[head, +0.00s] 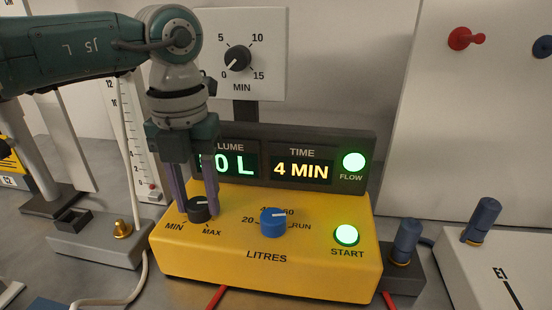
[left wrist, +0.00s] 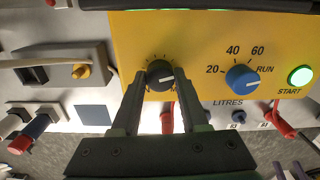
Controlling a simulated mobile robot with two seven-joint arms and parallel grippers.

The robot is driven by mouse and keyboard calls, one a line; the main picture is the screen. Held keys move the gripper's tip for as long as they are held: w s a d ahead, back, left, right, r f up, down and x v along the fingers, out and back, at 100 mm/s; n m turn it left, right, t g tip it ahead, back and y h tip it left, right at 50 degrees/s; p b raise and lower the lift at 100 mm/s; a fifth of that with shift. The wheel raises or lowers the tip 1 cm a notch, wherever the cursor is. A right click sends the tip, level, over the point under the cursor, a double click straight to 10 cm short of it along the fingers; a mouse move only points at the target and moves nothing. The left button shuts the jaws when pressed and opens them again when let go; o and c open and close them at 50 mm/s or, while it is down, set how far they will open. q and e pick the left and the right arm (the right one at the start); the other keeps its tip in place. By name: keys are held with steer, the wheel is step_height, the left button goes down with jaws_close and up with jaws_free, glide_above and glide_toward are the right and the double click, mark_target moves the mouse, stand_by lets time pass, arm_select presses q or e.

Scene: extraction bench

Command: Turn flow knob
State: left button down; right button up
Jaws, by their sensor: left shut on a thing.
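The black flow knob (head: 199,210) sits on the left of the yellow control box (head: 300,267), between the MIN and MAX marks. In the left wrist view the fingertips (left wrist: 158,80) flank the knob. My right gripper is not clearly in view.
A blue litres knob (head: 273,222) and a lit green START button (head: 346,235) are to the right. The display (head: 300,169) behind reads 4 MIN, with a lit FLOW lamp (head: 354,161). A grey block with a brass fitting (head: 122,229) stands close at left.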

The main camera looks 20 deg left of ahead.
mark_target(198, 203)
arm_select(q)
steer(key=shift+c, duration=2.1)
jaws_free()
step_height(198, 203, up, 10)
steer(key=shift+b, duration=0.4)
